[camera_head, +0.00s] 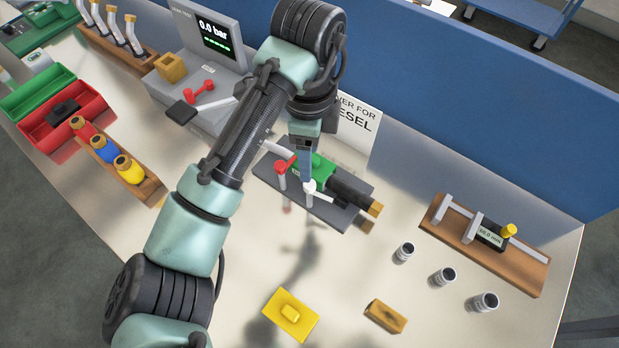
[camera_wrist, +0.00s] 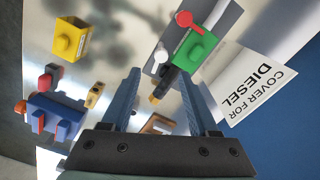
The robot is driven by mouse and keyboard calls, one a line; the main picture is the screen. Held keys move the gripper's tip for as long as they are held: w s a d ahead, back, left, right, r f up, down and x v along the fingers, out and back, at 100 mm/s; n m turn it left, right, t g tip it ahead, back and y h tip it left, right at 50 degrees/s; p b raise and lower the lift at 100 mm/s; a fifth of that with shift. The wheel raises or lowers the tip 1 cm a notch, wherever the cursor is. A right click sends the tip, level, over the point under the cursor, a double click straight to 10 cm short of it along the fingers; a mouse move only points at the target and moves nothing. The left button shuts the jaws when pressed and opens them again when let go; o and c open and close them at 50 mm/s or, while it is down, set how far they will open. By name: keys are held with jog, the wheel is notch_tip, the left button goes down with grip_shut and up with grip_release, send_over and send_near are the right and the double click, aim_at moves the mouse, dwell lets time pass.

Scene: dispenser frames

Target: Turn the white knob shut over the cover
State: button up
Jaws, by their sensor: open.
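The white knob (camera_head: 310,187) stands at the front of a dark base plate (camera_head: 337,213). It also shows in the wrist view (camera_wrist: 162,54), just beyond the fingertips. The green cover (camera_head: 322,168) lies on the same plate behind it; it also shows in the wrist view (camera_wrist: 195,52). A red knob (camera_head: 280,168) stands at the plate's left, and in the wrist view (camera_wrist: 190,19) beside the green cover. My gripper (camera_wrist: 160,77) is open and empty, pointing down at the white knob. In the head view its fingers partly hide the green cover. I cannot tell whether they touch the knob.
A sign reading "DIESEL" (camera_head: 357,122) stands behind the plate, before a blue wall. A wooden gauge board (camera_head: 526,262) is at right. Table around the yellow plate is clear.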

aim_at(310, 184)
notch_tip(310, 184, down, 7)
jog(key=shift+d+f+b, duration=0.1)
jog(key=shift+b, duration=0.9)
jog(key=shift+f, duration=0.95)
jog(key=shift+w, duration=0.1)
grip_shut()
